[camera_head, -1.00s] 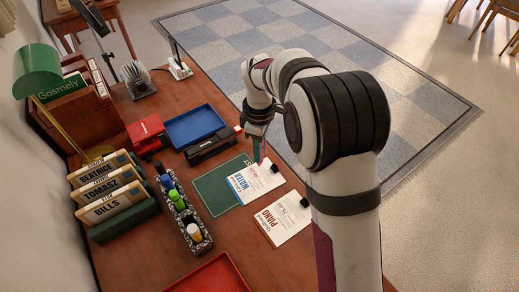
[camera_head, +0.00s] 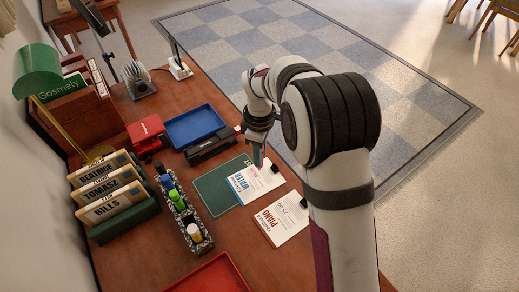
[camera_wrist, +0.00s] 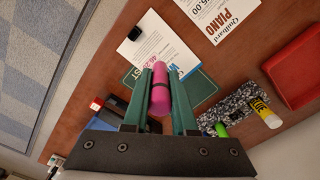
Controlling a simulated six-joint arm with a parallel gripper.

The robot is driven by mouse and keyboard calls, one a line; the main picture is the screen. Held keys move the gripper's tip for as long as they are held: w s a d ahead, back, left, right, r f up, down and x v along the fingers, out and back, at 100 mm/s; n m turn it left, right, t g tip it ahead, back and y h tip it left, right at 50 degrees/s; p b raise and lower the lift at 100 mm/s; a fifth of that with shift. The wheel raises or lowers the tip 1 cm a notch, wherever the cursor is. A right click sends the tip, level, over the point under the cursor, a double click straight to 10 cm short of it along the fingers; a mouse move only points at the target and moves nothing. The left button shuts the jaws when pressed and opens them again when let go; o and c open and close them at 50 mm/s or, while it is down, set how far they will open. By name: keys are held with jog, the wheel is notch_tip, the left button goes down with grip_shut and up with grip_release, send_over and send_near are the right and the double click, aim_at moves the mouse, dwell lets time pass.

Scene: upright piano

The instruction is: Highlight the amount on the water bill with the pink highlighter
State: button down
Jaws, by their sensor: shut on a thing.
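The water bill (camera_head: 246,184) lies on a green mat (camera_head: 213,190) on the desk, with a black clip on its far right corner. It also shows in the wrist view (camera_wrist: 140,48), partly hidden by what I hold. My gripper (camera_wrist: 160,90) is shut on the pink highlighter (camera_wrist: 161,65), which points away from the wrist over the bill. In the head view my gripper (camera_head: 258,150) is above the bill's upper edge. I cannot tell whether the tip touches the paper.
A speckled holder (camera_head: 190,225) with several markers and a glue stick stands left. A blue tray (camera_head: 195,126), a black hole punch or stapler (camera_head: 210,146) and a red tray (camera_head: 212,277) are nearby.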

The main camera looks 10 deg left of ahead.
jog(key=shift+f, duration=2.35)
jog(key=shift+w+a+f, duration=0.25)
jog(key=shift+w+f, duration=0.05)
jog(key=shift+f, duration=0.3)
jog(key=shift+w+a, duration=1.8)
jog(key=shift+w, duration=0.2)
jog(key=shift+s+d, duration=1.95)
jog(key=shift+s, duration=0.2)
jog(key=shift+s+d+r, duration=0.15)
jog(key=shift+r, duration=3.85)
